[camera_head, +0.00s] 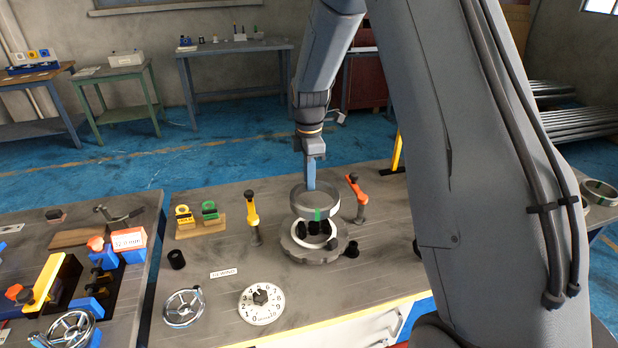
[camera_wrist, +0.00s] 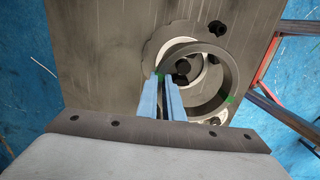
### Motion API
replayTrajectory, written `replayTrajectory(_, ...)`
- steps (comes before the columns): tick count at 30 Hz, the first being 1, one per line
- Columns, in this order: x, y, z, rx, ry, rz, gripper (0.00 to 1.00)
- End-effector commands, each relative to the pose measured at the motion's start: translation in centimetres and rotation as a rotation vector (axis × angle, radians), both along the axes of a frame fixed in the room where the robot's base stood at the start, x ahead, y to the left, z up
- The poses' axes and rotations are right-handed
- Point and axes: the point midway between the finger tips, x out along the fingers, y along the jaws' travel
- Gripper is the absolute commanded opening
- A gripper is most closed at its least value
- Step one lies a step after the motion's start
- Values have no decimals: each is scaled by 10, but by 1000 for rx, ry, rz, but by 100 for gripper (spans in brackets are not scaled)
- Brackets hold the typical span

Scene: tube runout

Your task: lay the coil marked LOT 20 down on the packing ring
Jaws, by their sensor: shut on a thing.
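My gripper (camera_head: 311,184) is shut on the wall of a grey coil (camera_head: 328,211) with green marks. The coil also shows in the wrist view (camera_wrist: 234,72), its near-left wall between the two blue fingers (camera_wrist: 166,82). It appears raised above a notched grey disc (camera_head: 299,254) with a pale ring and black posts on it. In the wrist view the coil sits off-centre to the right of that disc (camera_wrist: 153,52). No LOT 20 marking can be read. Another grey ring lies at the right edge (camera_head: 600,188), partly cut off; I cannot tell whether it is the packing ring.
A yellow-handled lever (camera_head: 252,211) and an orange-handled lever (camera_head: 356,194) stand either side of the disc. A numbered dial (camera_head: 261,303), a handwheel (camera_head: 184,307) and a REWIND plate (camera_head: 223,273) are in front. A yellow post (camera_head: 398,152) stands behind.

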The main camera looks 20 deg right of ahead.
Motion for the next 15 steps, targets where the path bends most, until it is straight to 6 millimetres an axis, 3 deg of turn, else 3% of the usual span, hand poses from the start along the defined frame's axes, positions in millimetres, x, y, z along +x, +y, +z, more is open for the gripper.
replayTrajectory(15, 1, 2, -45, 0, -1, 2, 0)
